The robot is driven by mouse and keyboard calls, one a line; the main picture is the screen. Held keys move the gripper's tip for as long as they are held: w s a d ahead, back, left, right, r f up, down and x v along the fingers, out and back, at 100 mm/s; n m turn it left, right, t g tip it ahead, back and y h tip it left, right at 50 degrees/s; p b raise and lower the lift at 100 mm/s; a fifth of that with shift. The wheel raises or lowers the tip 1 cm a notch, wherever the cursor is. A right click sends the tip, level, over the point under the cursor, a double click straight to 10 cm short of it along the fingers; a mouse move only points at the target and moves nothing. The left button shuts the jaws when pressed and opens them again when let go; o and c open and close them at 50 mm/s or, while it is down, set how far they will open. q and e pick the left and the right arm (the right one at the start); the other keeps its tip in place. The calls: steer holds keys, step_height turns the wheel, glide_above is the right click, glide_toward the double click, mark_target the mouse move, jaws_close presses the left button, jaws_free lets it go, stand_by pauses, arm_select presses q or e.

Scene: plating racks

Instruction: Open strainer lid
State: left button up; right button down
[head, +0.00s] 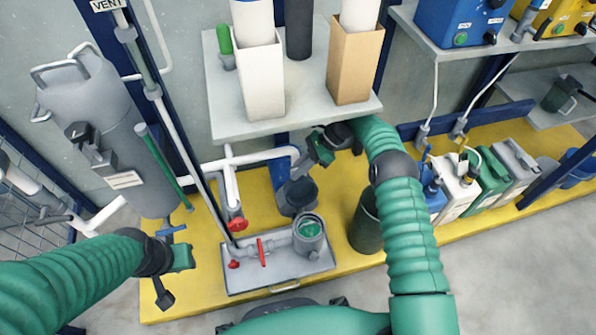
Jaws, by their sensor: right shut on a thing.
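A small grey round pot, which looks like the strainer (309,237), stands on a grey tray (283,279). Its top is uncovered and shows a green inside. My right gripper (304,169) is above and behind it, shut on a dark grey round piece (298,197) that looks like the lid. The grip itself is small and partly hidden. My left gripper (168,270) is low at the left, away from the strainer. Its fingers are too unclear to tell whether they are open.
Red-handled valves (262,252) and pipes stand left of the strainer. A dark green bin (366,222) is at its right. A grey shelf (300,125) with boxes overhangs behind. A tall grey tank (105,135) stands at the left, and several jugs (490,175) at the right.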

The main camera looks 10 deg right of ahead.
stand_by(0.3)
steer(key=c, duration=1.5)
jaws_free()
steer(key=shift+w+a, duration=0.1)
steer(key=p+v, duration=0.1)
steer(key=v, duration=0.6)
steer(key=shift+d, duration=0.3)
steer(key=shift+r, duration=0.1)
